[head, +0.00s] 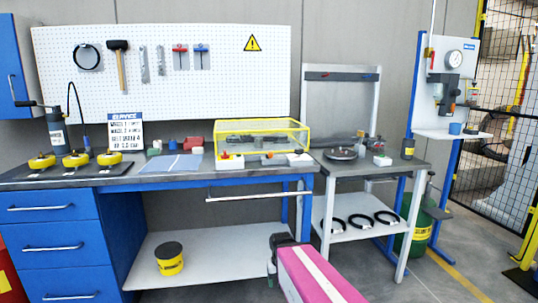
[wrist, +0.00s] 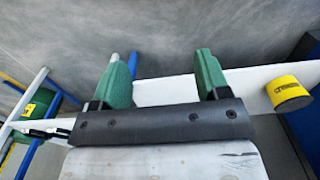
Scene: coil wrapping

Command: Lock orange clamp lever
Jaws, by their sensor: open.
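A machine with a clear, yellow-framed cover (head: 262,134) sits on the workbench. My gripper (wrist: 160,57) is open and empty in the wrist view, with two green fingers spread apart. In the head view my arm is low in front of the bench, well apart from the machine. No clamp lever shows in the wrist view.
The workbench (head: 170,180) also holds yellow round parts (head: 77,159), a sign (head: 125,131) and blue sheets (head: 172,165). A handle bar (head: 258,196) juts from its front. A yellow tub (head: 169,258) stands on the lower shelf. A side table (head: 398,166) stands right.

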